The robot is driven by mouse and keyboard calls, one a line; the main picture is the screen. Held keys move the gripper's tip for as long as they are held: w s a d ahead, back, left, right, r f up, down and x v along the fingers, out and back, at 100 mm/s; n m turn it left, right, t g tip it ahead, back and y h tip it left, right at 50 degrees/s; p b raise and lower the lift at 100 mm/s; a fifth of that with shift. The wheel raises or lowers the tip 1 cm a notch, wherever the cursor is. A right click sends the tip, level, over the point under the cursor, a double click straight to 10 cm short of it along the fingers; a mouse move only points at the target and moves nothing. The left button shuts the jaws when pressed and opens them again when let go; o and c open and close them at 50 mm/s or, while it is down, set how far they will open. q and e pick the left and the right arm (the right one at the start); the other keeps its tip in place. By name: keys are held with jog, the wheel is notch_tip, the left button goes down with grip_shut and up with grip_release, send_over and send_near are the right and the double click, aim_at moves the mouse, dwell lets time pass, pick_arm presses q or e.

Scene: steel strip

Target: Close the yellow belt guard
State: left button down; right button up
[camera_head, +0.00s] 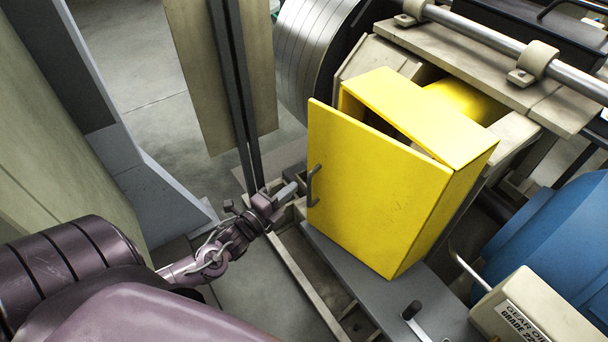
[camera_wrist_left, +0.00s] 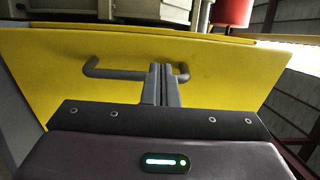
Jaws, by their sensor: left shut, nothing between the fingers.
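The yellow belt guard (camera_head: 430,120) is a box with a hinged door (camera_head: 365,190). The door stands partly open, with a gap between its top edge and the box. A dark bar handle (camera_head: 312,186) sits near the door's left edge. My left gripper (camera_head: 294,188) is shut and empty, just left of the handle and close to it. In the left wrist view the shut fingers (camera_wrist_left: 161,84) overlap the handle (camera_wrist_left: 115,73) in front of the yellow door (camera_wrist_left: 230,65); I cannot tell whether they touch it. My right gripper is out of view.
A steel coil (camera_head: 318,45) and a dark upright post (camera_head: 238,90) stand behind my left gripper. A blue housing (camera_head: 555,230) and a beige gear oil box (camera_head: 540,310) are at the right. A grey plate (camera_head: 385,290) lies below the door.

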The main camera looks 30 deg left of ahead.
pick_arm(q)
jog(key=w+p, duration=0.1)
jog(key=w, duration=0.5)
jog(key=shift+d, duration=0.4)
jog(key=w+d+m+g+h+b, duration=0.1)
jog(key=w+m+h+b, duration=0.2)
jog(key=w+h+b, duration=0.2)
jog(key=w+b, duration=0.3)
jog(key=shift+w+r, duration=0.25)
jog(key=shift+w, duration=0.05)
